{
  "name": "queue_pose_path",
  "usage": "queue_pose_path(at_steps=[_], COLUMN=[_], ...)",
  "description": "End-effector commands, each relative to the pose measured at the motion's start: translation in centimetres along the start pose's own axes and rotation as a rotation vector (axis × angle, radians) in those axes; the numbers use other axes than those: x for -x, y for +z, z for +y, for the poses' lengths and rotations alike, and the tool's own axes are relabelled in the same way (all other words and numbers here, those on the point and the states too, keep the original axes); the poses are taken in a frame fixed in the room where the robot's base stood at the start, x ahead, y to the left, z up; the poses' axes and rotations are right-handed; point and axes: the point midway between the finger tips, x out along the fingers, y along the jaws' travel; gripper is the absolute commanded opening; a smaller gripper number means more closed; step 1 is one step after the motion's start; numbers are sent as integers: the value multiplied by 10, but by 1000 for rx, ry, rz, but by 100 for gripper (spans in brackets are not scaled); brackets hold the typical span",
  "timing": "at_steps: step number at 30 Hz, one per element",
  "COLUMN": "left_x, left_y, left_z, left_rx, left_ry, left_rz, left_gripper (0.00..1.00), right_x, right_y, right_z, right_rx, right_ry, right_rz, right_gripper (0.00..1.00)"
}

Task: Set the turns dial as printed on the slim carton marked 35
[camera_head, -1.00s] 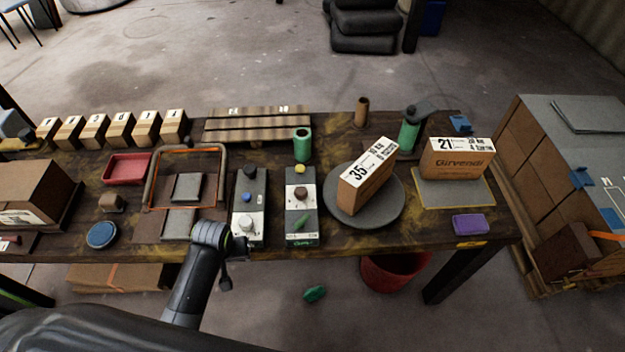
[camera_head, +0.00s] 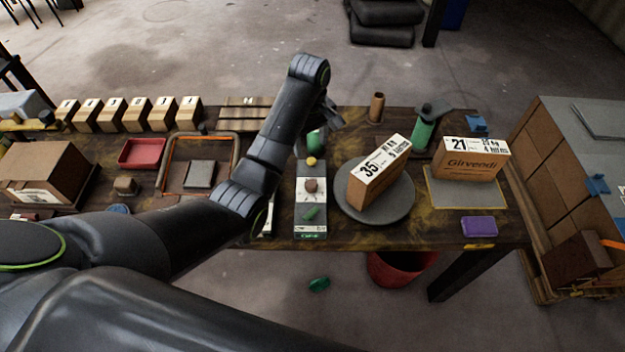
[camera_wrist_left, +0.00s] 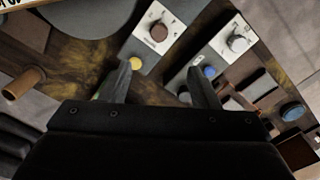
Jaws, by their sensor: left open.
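The slim carton marked 35 (camera_head: 379,170) stands turned on a round grey turntable (camera_head: 405,203); the smaller print beside the number is too small to read surely. A control box (camera_head: 311,228) left of it carries a brown dial (camera_head: 311,186), a yellow button (camera_head: 311,162) and a green switch. The brown dial also shows in the left wrist view (camera_wrist_left: 158,32). A second box, mostly behind my arm in the head view, shows a grey dial (camera_wrist_left: 237,43) and a blue button (camera_wrist_left: 209,71). My left gripper (camera_wrist_left: 165,73) is open and empty, above the boxes' far ends.
A carton marked 21 (camera_head: 470,160) stands on a mat at right, near a purple block (camera_head: 479,226). A green cylinder (camera_head: 424,132) and a brown tube (camera_head: 376,107) stand at the back. A red tray (camera_head: 142,153) lies left. Stacked boxes stand beyond the table's right end.

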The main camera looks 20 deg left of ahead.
Motion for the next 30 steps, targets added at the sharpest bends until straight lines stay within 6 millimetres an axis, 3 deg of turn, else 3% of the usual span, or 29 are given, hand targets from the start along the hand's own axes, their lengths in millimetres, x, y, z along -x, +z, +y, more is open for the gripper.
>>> queue_pose_path(at_steps=[5,13,14,30], left_x=[0,-31,-33,-144], left_y=[0,0,1,1], left_z=[5,4,4,2], left_rx=[14,12,13,12], left_ry=[-8,-6,-9,-9], left_rz=[-4,-3,-6,-5], left_gripper=[56,56,56,56], right_x=[-6,-35,-30,-22], right_y=[0,4,3,2], right_z=[-1,-4,-4,-4], right_rx=[0,0,0,-1], right_ry=[0,-1,-1,-3], right_rz=[0,0,0,1], right_gripper=[36,36,36,36])
